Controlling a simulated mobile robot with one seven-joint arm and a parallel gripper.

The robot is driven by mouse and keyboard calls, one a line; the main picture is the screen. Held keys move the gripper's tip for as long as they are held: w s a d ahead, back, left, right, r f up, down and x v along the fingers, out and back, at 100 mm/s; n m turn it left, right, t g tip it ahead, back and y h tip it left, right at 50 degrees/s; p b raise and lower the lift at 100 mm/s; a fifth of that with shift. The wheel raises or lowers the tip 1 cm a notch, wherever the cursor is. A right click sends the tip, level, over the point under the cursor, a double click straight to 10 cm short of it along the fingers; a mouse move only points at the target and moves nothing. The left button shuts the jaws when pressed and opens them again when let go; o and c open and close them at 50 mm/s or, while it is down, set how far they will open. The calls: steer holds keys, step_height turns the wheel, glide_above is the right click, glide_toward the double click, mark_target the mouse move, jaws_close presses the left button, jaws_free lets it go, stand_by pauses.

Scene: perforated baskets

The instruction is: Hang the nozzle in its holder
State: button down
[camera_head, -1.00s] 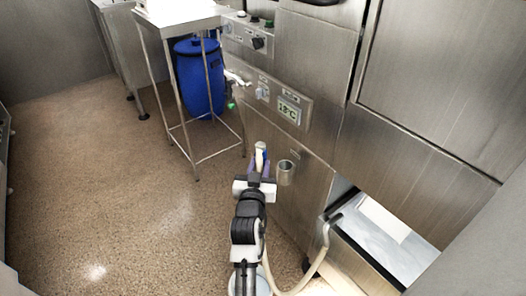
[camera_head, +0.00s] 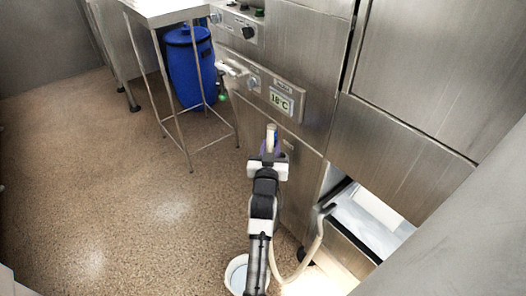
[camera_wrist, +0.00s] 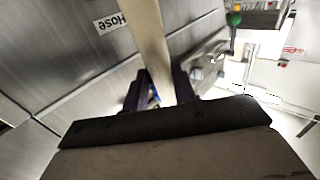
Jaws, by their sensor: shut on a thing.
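My gripper (camera_head: 269,152) is in front of the steel machine's lower panel, shut on the cream-coloured nozzle (camera_head: 271,134), which points up past the fingers. In the wrist view, a pale, hose-like length (camera_wrist: 150,40) of it runs up between the dark fingers of my gripper (camera_wrist: 157,90), with a small blue part low between them. The cream hose (camera_head: 318,242) loops from the machine's opening down beside my arm. The metal cup holder is hidden behind my gripper in the head view and cannot be made out in the wrist view. A "Hose" label (camera_wrist: 111,23) shows on the panel.
A control panel with an 18°C display (camera_head: 281,101) is above my gripper. A steel table (camera_head: 165,10) and a blue barrel (camera_head: 191,68) stand at the back left. A white bucket (camera_head: 236,272) is on the floor beside my arm. The left floor is clear.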

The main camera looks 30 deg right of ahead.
steer(key=d+f+b, duration=0.3)
steer(key=f+b, duration=0.3)
steer(key=f, duration=0.1)
steer(key=shift+w+d, duration=0.15)
steer(key=shift+d, duration=0.15)
stand_by(0.4)
steer(key=c, duration=1.1)
jaws_free()
steer(key=shift+o, duration=0.2)
steer(key=b+v, duration=0.1)
steer(key=v, duration=1.3)
